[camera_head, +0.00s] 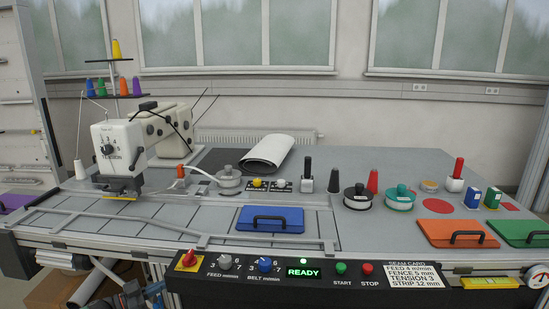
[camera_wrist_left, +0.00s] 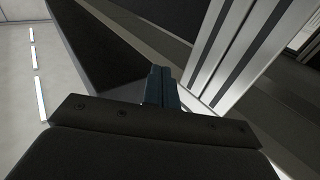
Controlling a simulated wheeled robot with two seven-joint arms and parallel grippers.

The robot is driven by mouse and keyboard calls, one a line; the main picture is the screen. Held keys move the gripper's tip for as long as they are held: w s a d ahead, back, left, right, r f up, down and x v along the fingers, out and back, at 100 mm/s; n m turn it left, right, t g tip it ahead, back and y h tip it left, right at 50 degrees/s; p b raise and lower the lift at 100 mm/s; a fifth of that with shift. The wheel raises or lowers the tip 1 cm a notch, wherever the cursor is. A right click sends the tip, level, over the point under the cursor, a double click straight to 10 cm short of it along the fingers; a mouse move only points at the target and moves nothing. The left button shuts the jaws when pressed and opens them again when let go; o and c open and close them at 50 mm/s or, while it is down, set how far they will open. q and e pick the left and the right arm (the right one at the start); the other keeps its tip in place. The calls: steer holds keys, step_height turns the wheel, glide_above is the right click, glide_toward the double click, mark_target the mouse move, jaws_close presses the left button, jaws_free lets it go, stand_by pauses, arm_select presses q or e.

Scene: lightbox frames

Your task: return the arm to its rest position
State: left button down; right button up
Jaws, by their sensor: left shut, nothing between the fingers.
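My left gripper (camera_wrist_left: 161,88) shows in the left wrist view with its two dark blue fingers together and nothing between them. It points past dark panels and pale metal strips, clear of any of the table's objects. In the head view neither of my arms nor grippers is in sight. My right gripper shows in no view.
The grey worktable (camera_head: 330,222) carries a sewing machine (camera_head: 120,146) at left, a blue plate with a handle (camera_head: 270,219) in the middle, and orange (camera_head: 458,233) and green (camera_head: 520,233) plates at right. A black control panel (camera_head: 330,272) with a lit READY display runs along the front.

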arm_select(q)
steer(key=s+d+f+n+t+y, duration=0.1)
steer(key=s+d+f+n+y, duration=0.35)
steer(key=s+d+f, duration=0.35)
steer(key=s+d+f+n+y, duration=0.35)
steer(key=s+d+y, duration=0.25)
steer(key=d, duration=0.5)
steer(key=s+d+n+g+y, duration=0.1)
steer(key=s+g, duration=0.9)
steer(key=s, duration=2.2)
steer(key=shift+s+d+f+g+y, duration=0.4)
steer(key=shift+f+y, duration=0.05)
steer(key=shift+y, duration=0.7)
